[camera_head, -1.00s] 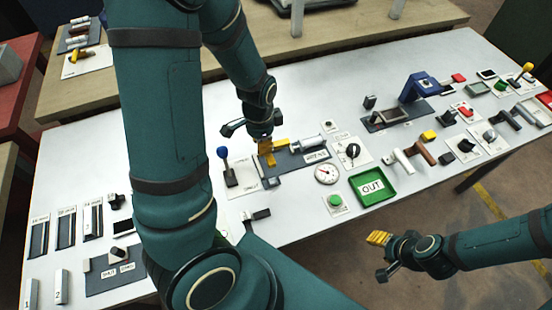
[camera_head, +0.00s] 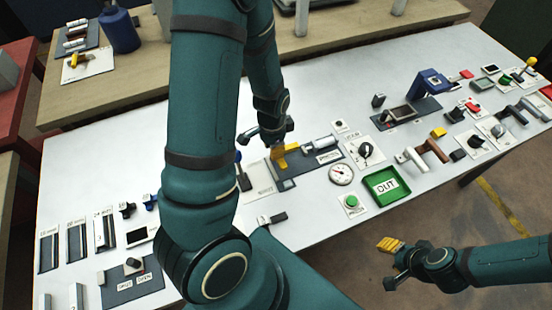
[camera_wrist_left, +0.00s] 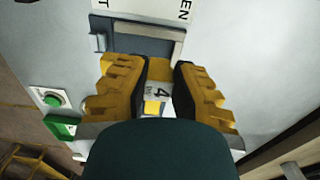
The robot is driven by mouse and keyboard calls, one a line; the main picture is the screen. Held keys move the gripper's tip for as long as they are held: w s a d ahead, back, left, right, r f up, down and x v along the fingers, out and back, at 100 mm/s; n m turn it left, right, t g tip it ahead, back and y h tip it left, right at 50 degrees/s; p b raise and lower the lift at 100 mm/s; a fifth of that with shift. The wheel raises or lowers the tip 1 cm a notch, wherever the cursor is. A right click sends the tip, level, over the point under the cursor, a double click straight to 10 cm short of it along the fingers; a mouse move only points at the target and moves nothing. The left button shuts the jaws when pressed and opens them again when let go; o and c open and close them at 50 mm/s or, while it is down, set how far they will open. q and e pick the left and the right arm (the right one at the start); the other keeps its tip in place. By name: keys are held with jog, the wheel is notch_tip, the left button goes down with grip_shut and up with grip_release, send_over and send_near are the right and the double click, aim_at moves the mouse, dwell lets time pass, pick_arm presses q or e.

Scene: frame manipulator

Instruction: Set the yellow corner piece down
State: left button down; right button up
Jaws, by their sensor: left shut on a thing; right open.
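My left gripper (camera_head: 281,154) is over the dark fixture plate (camera_head: 312,157) near the middle of the white table. In the left wrist view its yellow ridged fingers (camera_wrist_left: 158,92) are shut on the yellow corner piece (camera_wrist_left: 159,69), which shows as a small yellow patch between them. A grey L-shaped bar (camera_wrist_left: 176,48) on the plate lies just beyond the piece. Whether the piece touches the plate cannot be told. In the head view the yellow fingers and the piece blend together. My right gripper (camera_head: 390,246) is open and empty beyond the table's front edge.
A silver cylinder (camera_head: 320,143) lies on the plate's far side. A gauge (camera_head: 341,174), a black knob (camera_head: 366,150), a green button (camera_head: 351,201) and a green OUT tray (camera_head: 386,186) are to the right. A blue-knobbed lever (camera_head: 243,180) stands close left, partly behind my arm.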

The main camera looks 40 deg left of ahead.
pick_arm(q)
jog(key=shift+f+b, duration=0.45)
jog(key=shift+f, duration=1.95)
jog(key=shift+f, duration=0.15)
jog(key=c, duration=0.9)
grip_release()
jog(key=shift+c, duration=0.2)
jog(key=shift+r, duration=0.25)
notch_tip(320, 180, up, 12)
jog(key=p, duration=0.3)
jog(key=shift+s, duration=0.1)
